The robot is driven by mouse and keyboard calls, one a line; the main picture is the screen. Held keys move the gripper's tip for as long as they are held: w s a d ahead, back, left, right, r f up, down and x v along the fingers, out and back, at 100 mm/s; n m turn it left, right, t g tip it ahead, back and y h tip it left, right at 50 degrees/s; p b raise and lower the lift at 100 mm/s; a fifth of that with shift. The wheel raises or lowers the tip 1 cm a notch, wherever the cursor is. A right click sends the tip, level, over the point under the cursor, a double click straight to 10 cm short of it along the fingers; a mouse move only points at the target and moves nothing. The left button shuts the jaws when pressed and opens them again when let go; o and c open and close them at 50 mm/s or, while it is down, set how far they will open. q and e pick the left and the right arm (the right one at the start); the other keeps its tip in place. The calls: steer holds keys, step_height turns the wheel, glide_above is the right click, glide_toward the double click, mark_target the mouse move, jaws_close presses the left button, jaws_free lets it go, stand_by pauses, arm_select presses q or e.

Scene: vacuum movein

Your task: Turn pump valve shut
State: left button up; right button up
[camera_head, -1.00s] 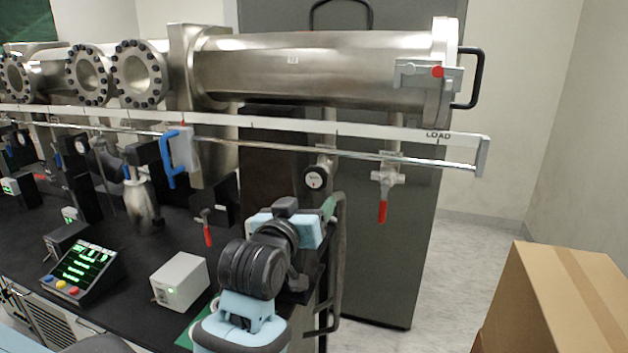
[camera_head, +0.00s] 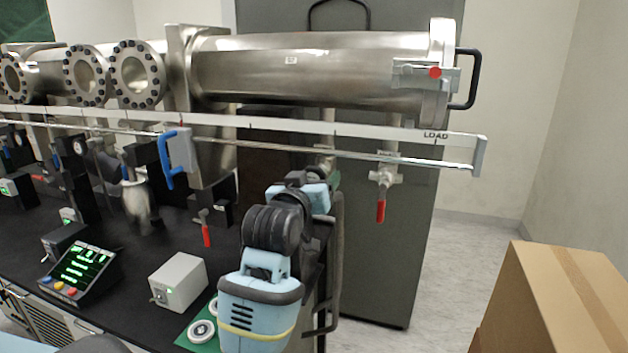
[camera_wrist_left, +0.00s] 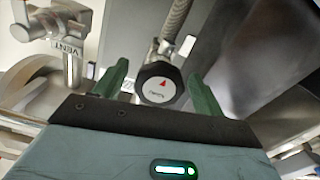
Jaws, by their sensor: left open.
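A round valve knob (camera_wrist_left: 157,84) with a black rim and a white face shows in the left wrist view. Its face carries a red arrow and small lettering too small to read surely. My left gripper (camera_wrist_left: 158,71) is open, with one green finger on each side of the knob and visible gaps between. I cannot tell how far the knob lies beyond the fingertips. In the head view my left arm hides the knob. My right gripper is not in view.
A pipe fitting labelled VENT (camera_wrist_left: 66,52) stands left in the wrist view. In the head view a red-handled valve (camera_head: 381,210) hangs right of my arm, under the rail (camera_head: 330,152). A grey box (camera_head: 178,282) sits on the black bench. A cardboard box (camera_head: 555,305) stands at right.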

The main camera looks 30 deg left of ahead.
arm_select(q)
steer(key=shift+w+a, duration=0.1)
steer(key=shift+w, duration=0.15)
steer(key=shift+c, duration=0.4)
steer(key=c, duration=0.9)
